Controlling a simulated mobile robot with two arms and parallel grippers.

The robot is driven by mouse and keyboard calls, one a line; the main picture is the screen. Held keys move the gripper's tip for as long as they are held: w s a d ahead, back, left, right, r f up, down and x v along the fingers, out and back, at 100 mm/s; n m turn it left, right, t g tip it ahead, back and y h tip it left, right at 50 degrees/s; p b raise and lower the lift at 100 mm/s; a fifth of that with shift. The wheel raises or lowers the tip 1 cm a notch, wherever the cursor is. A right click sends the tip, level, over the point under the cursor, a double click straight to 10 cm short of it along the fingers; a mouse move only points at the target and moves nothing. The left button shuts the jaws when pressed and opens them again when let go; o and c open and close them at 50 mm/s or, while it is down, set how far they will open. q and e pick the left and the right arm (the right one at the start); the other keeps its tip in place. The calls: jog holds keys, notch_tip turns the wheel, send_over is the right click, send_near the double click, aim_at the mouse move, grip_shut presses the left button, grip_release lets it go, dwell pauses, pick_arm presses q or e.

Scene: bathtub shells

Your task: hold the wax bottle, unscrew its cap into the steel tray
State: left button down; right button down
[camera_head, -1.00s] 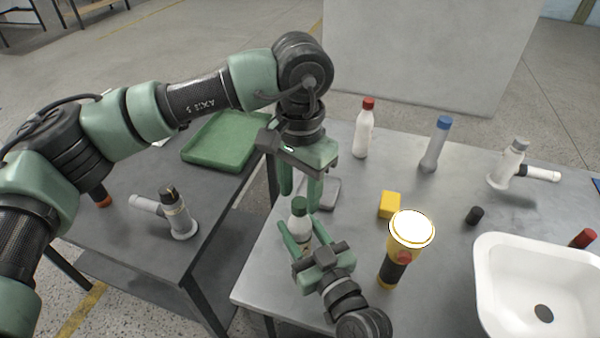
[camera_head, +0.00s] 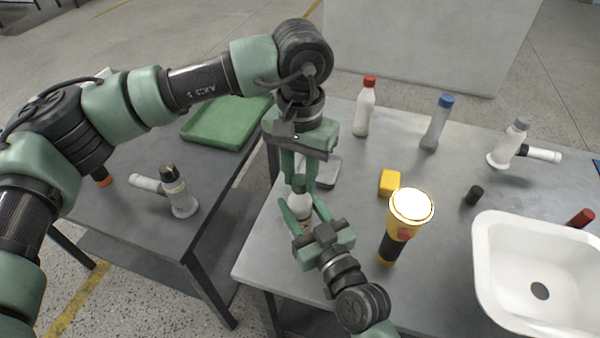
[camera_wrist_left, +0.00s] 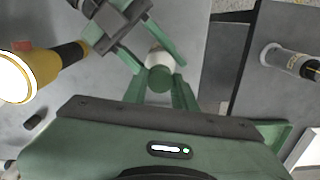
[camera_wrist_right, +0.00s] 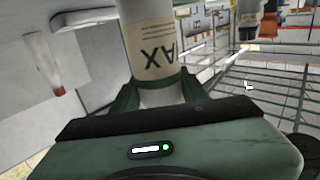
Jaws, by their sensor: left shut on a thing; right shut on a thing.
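The wax bottle (camera_head: 300,203) is white with a green cap (camera_head: 298,184) and stands roughly upright near the table's left edge. Its label, reading upside down, fills the top of the right wrist view (camera_wrist_right: 152,45). My right gripper (camera_head: 300,214) is shut on the bottle's body from the front. My left gripper (camera_head: 299,179) comes from above, its fingers shut on the green cap, which also shows between them in the left wrist view (camera_wrist_left: 160,80). The small grey steel tray (camera_head: 329,172) lies just behind and right of the left gripper, which partly hides it.
A yellow block (camera_head: 389,182) and a yellow lit torch (camera_head: 392,242) stand to the right. A red-capped bottle (camera_head: 364,108), a blue-capped bottle (camera_head: 437,124), a black cap (camera_head: 474,195) and a white basin (camera_head: 489,275) are farther off. A green tray (camera_head: 205,137) sits on the left table.

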pick_arm(q)
jog(key=n, duration=0.7)
jog(key=shift+n, duration=0.3)
jog(key=n, duration=1.2)
jog(key=shift+r, duration=0.1)
jog(key=n, duration=3.1)
jog(key=shift+r, duration=0.1)
